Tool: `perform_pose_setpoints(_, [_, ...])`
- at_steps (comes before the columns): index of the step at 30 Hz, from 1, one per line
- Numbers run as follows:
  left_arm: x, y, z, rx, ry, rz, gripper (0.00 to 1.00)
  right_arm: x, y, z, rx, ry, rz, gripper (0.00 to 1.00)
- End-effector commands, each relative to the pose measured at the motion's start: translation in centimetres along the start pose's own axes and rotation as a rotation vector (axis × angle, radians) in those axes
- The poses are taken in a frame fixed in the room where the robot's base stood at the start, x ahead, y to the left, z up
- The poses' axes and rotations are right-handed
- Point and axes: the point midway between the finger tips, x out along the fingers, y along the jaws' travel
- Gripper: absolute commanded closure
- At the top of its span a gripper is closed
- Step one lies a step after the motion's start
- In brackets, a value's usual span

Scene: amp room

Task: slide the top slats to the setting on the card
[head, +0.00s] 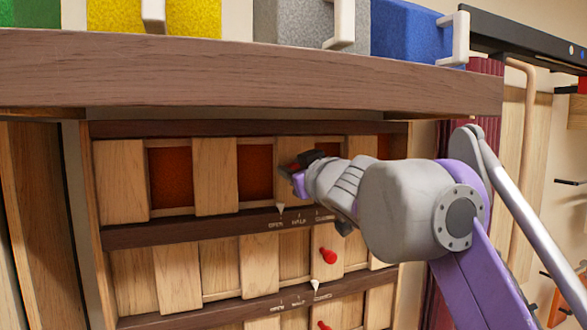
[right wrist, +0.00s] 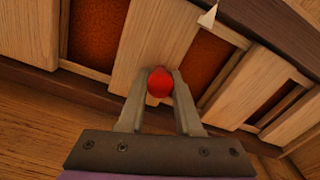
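The top slats (head: 214,175) are pale wooden boards with dark red gaps showing between them. Their white pointer (head: 280,208) stands over the word OPEN on a scale reading OPEN, HALF, CLOSED. It also shows in the right wrist view (right wrist: 208,16). My right gripper (head: 297,165) is at the top row. In the right wrist view, its two fingers are closed in around a red knob (right wrist: 160,83) on a top slat, with no clear gap visible. The head view hides this knob behind the gripper. No setting card is seen. My left gripper is out of view.
The second row of slats (head: 176,275) is closed, with its red knob (head: 328,256) and pointer (head: 316,286) at CLOSED. Another red knob (head: 323,325) is below. A wooden shelf (head: 230,80) overhangs the top row, bearing coloured blocks, including a blue one (head: 405,35).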

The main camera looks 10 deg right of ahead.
Motion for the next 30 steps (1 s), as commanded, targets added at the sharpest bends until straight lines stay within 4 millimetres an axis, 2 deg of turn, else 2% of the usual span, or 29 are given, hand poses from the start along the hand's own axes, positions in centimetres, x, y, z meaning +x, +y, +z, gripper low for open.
perform_pose_setpoints(1, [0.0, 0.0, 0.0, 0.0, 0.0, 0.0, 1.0, 0.0, 0.0, 0.0, 0.0, 0.0, 0.0, 0.87])
perform_pose_setpoints(3, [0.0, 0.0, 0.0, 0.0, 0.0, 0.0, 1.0, 0.0, 0.0, 0.0, 0.0, 0.0, 0.0, 1.0])
perform_pose_setpoints(30, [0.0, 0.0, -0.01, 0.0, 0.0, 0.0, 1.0, -0.01, 0.0, -0.01, 0.0, 0.0, 0.0, 1.0])
